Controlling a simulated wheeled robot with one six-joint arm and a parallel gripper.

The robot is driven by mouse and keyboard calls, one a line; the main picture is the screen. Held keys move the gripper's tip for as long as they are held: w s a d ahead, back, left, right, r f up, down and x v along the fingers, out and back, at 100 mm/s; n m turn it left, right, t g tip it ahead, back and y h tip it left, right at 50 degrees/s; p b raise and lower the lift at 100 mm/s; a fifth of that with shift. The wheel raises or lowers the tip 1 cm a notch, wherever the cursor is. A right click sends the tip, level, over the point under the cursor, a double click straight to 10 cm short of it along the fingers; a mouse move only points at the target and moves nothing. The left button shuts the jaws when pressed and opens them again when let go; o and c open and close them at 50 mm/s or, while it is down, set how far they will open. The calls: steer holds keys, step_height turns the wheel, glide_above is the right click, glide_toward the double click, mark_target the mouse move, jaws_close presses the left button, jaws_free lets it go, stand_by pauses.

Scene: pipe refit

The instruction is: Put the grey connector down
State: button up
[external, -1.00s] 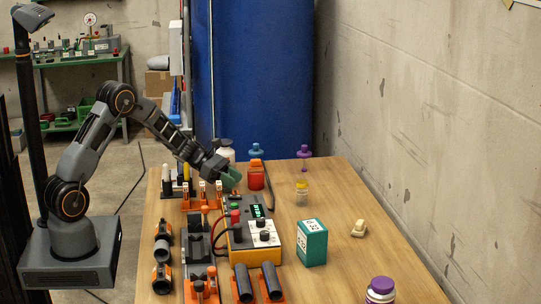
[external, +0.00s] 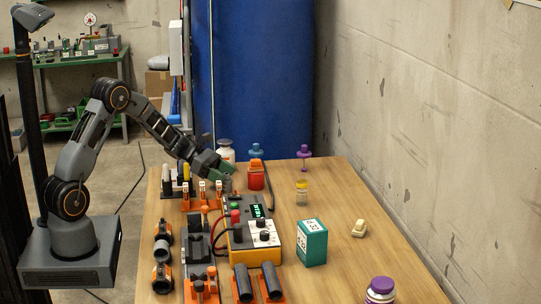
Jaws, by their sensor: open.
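My gripper (external: 228,169), with green fingers, is open above the far part of the wooden table, left of a red container with an orange top. A small grey piece, which looks like the grey connector (external: 228,185), shows just below the fingers, behind the orange and grey control box. It appears upright and apart from the fingers, but it is small and partly hidden. I cannot tell exactly what it rests on.
The red container (external: 256,178) stands close to the gripper's right. The control box (external: 254,242) and orange-clipped stands (external: 202,191) are nearer. A teal box (external: 312,243) stands right of centre. The table's right side (external: 345,200) is mostly free.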

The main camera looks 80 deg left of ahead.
steer(key=v, duration=0.8)
steer(key=shift+s+r, duration=0.1)
steer(key=shift+s, duration=0.2)
